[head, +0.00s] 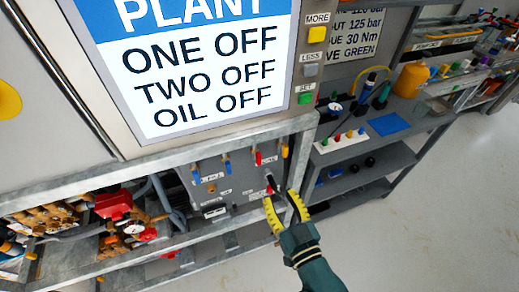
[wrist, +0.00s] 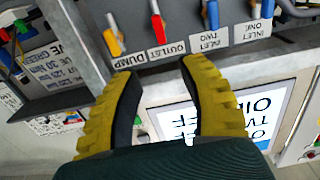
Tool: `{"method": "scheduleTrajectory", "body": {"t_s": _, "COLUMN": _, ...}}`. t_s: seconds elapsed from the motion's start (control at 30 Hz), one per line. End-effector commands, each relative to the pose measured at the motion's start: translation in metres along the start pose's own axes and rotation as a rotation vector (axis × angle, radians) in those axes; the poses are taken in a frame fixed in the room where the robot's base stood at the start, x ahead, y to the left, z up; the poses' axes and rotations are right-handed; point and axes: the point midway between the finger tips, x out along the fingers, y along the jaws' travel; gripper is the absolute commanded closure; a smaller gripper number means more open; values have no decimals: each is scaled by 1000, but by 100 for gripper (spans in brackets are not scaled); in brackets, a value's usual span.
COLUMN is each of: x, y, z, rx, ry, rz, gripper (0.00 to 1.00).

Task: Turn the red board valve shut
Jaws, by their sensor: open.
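The red board valve (head: 258,158) is a small red lever on the grey valve board, pointing roughly up and down. In the wrist view the red lever (wrist: 158,28) stands above the OUTLET label, between the yellow DUMP lever (wrist: 112,35) and a blue INLET TWO lever (wrist: 212,14). My gripper (head: 279,196) has yellow ribbed fingers with dark inner pads. It is open and empty, in front of the board and below the red lever in the head view. In the wrist view the fingertips (wrist: 156,68) are spread, with the lever beyond the gap, apart from them.
A grey frame rail (head: 170,152) runs above the board. Brass pump parts and a red block (head: 113,206) lie to the left. A shelf unit (head: 370,150) with bottles and tools stands to the right. Open floor (head: 440,220) shows at the lower right.

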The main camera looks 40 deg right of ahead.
Motion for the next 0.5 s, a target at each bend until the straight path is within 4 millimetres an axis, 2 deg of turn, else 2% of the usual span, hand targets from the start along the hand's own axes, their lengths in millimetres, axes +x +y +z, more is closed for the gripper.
{"method": "scheduleTrajectory", "body": {"t_s": 0.2, "x": 53, "y": -1, "z": 1, "rx": -1, "ry": 5, "rz": -2, "gripper": 58}}
{"method": "scheduleTrajectory", "body": {"t_s": 0.5, "x": 120, "y": -1, "z": 1, "rx": 0, "ry": 4, "rz": -2, "gripper": 58}}
